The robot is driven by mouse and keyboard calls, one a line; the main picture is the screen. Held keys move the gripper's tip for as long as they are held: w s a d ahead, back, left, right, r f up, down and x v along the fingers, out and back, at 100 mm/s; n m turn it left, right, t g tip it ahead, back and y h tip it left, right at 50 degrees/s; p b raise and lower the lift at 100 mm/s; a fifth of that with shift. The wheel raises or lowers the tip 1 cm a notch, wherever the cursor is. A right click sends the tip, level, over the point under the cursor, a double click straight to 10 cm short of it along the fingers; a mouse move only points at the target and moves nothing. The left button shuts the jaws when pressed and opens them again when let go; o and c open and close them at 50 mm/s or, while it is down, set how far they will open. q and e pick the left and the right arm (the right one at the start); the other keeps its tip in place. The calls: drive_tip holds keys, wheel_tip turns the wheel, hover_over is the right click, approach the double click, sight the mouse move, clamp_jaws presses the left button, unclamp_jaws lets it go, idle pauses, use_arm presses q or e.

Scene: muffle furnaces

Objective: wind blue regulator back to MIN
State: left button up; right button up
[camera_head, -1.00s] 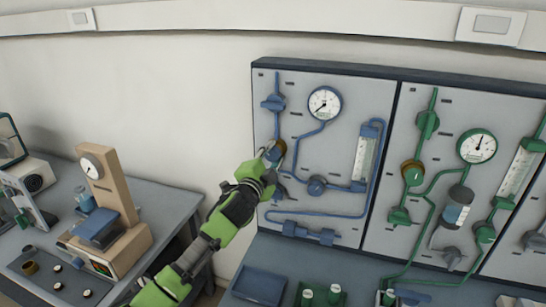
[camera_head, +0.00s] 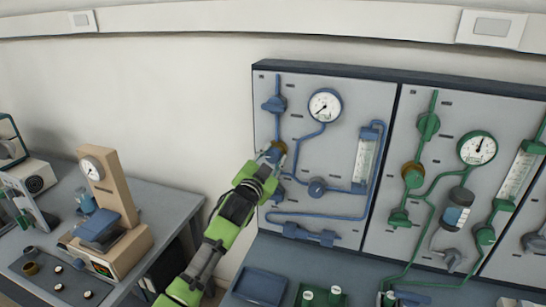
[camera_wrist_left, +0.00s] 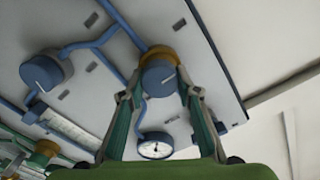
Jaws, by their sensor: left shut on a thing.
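The blue regulator (camera_wrist_left: 159,77) is a blue knob with a brass-coloured collar on the blue-piped panel; a light line marks its face in the left wrist view. In the head view the regulator (camera_head: 275,151) is partly hidden by my left gripper (camera_head: 268,158). My left gripper (camera_wrist_left: 160,90) is shut on the regulator, with one finger on each side of it. The round gauge (camera_head: 325,105) of the blue circuit stands up and to the right of it; its needle points to the lower left. My right gripper is in neither view.
A blue valve (camera_head: 274,104) sits above the regulator, and another blue knob (camera_head: 317,187) lower right. A flow tube (camera_head: 363,160) stands farther right. The green-piped panel (camera_head: 450,110) adjoins. A blue tray (camera_head: 260,286) lies on the bench below.

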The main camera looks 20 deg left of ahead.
use_arm(q)
drive_tip(key=shift+f, duration=0.1)
drive_tip(key=o, duration=1.1)
drive_tip(key=shift+s, duration=0.15)
drive_tip(key=s, duration=1.1)
drive_tip(key=shift+s+a, duration=0.2)
drive_tip(key=shift+s, duration=0.2)
